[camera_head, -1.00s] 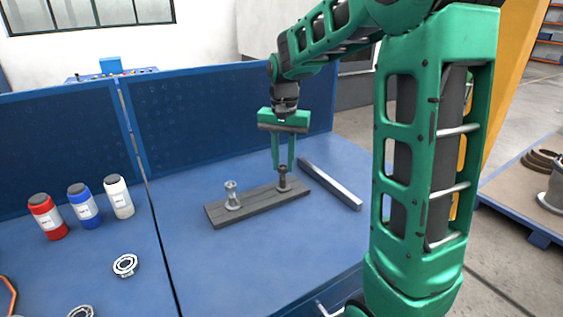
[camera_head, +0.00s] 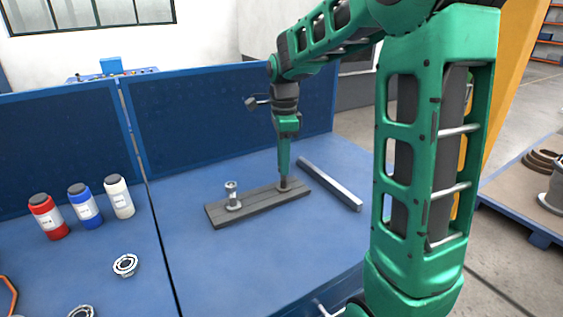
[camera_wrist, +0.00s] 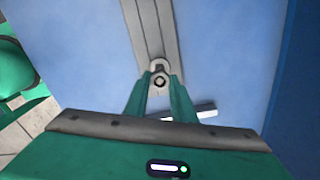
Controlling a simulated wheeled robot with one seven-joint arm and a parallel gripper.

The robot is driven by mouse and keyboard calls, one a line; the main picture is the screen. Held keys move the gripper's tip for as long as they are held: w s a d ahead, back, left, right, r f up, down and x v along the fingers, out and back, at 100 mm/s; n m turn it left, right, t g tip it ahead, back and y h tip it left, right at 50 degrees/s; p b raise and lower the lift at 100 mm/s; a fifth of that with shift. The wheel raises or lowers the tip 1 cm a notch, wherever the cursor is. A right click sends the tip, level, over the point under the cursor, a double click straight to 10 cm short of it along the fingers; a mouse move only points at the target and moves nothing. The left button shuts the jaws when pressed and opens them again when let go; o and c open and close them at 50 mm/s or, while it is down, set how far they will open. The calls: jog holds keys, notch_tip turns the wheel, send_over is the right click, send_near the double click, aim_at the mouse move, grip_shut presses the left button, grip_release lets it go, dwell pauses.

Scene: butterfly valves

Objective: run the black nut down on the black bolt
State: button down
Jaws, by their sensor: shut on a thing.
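The black bolt (camera_head: 285,187) stands upright near the right end of a dark grey plank (camera_head: 260,203) on the blue table. The black nut (camera_wrist: 160,81) shows as a dark ring between my fingertips in the wrist view. My gripper (camera_head: 284,178) points straight down over the bolt, with its fingers seen edge-on in the head view. It is shut on the nut, with one finger on each side in the wrist view (camera_wrist: 160,84). The fingers hide most of the nut and bolt in the head view, so how far down the nut sits cannot be told.
A silver bolt (camera_head: 232,197) stands on the plank's left part. A grey metal bar (camera_head: 330,184) lies right of the plank. Red (camera_head: 47,216), blue (camera_head: 84,205) and white (camera_head: 119,197) bottles and a metal ring (camera_head: 126,265) are at left. A blue panel (camera_head: 220,115) stands behind.

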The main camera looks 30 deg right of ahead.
jog(key=m, duration=0.6)
jog(key=c, duration=1.7)
grip_release()
jog(key=shift+c, duration=0.2)
